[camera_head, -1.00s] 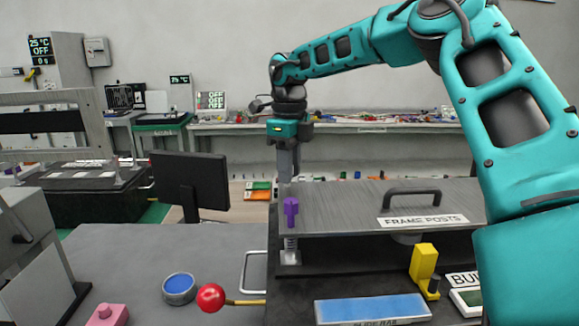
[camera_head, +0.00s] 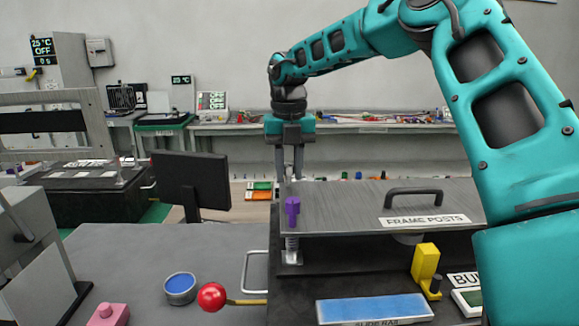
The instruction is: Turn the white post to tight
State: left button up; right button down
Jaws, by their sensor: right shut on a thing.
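My right gripper (camera_head: 290,178) reaches down at the far left corner of a grey metal plate (camera_head: 345,200) labelled FRAME POSTS. Its two fingers point down with a narrow gap between them and are shut on the post there; the white post itself is mostly hidden by the fingers and the plate. A purple post (camera_head: 292,206) stands upright at the near left corner of the plate, in front of the fingertips and apart from them. My left gripper is not in view.
The plate has a dark handle (camera_head: 413,194). Nearer stand a yellow block (camera_head: 425,262), a blue slide panel (camera_head: 372,308) and a red ball lever (camera_head: 212,296). A blue-topped round knob (camera_head: 180,288) and a black monitor (camera_head: 190,185) are to the left.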

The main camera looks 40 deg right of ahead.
jog(key=m, duration=0.3)
jog(key=shift+w+r+m, duration=0.1)
jog(key=shift+r+m, duration=0.05)
jog(key=shift+m, duration=0.15)
jog(key=shift+w+m, duration=0.1)
jog(key=shift+m, duration=1.7)
jog(key=c, duration=0.9)
grip_release()
jog(key=shift+c, duration=0.2)
notch_tip(320, 180, up, 13)
jog(key=p, duration=0.1)
jog(key=shift+p, duration=0.3)
